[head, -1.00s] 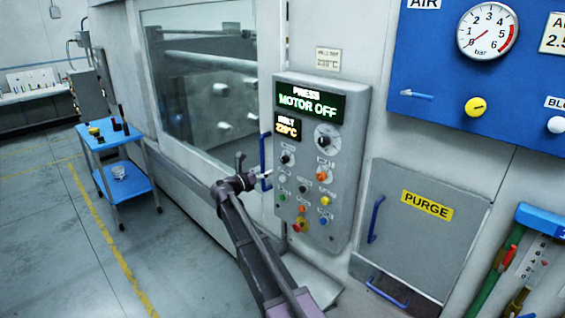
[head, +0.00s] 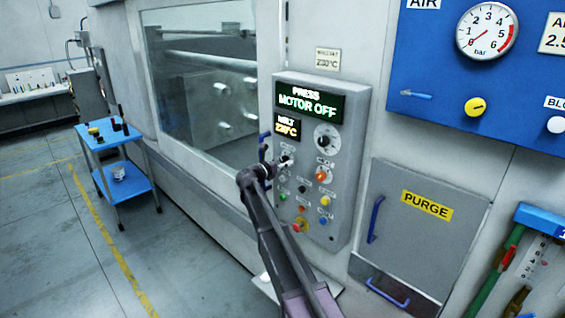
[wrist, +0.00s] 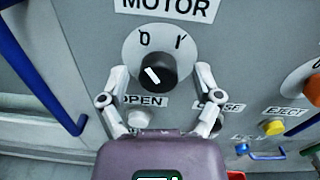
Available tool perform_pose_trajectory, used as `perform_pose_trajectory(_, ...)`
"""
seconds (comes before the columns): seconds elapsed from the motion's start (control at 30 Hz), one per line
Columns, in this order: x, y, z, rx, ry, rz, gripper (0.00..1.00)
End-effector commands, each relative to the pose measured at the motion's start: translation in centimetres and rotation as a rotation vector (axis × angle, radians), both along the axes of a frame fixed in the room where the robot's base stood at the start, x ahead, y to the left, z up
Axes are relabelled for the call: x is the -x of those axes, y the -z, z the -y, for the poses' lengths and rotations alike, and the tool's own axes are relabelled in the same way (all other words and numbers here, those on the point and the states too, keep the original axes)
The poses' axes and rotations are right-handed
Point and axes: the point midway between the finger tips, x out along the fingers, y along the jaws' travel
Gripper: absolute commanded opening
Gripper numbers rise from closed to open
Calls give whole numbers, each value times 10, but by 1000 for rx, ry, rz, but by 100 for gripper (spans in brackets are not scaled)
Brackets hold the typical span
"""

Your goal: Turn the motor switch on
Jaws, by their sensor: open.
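The motor switch (wrist: 152,70) is a black knob on a pale round plate marked 0 and 1, below the MOTOR label. Its white pointer line slants up-left toward the 0. In the wrist view my gripper (wrist: 161,76) is open, with one fingertip at each side of the knob, over the plate's edges; I cannot tell if they touch it. In the head view my gripper (head: 283,163) is at the left part of the control panel (head: 343,190), at the upper left knob, which it partly covers. The display (head: 308,104) reads PRESS MOTOR OFF.
A blue door handle (head: 263,148) stands close to the left of my gripper. Other coloured buttons (head: 321,175) lie to the right and below. The PURGE cover (head: 425,225) is further right. A blue cart (head: 118,165) stands on the floor at left.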

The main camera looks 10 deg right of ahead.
Motion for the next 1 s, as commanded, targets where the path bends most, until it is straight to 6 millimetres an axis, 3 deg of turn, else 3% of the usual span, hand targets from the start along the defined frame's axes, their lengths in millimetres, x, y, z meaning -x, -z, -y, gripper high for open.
perform_pose_trajectory(0.17, 0, 0, 0, 0, 0, 0, 82)
perform_pose_trajectory(0.27, 0, 0, 0, 0, 0, 0, 58)
perform_pose_trajectory(0.47, 0, 0, 0, 0, 0, 0, 0)
perform_pose_trajectory(1.0, 0, 0, 0, -53, 2, 74, 0)
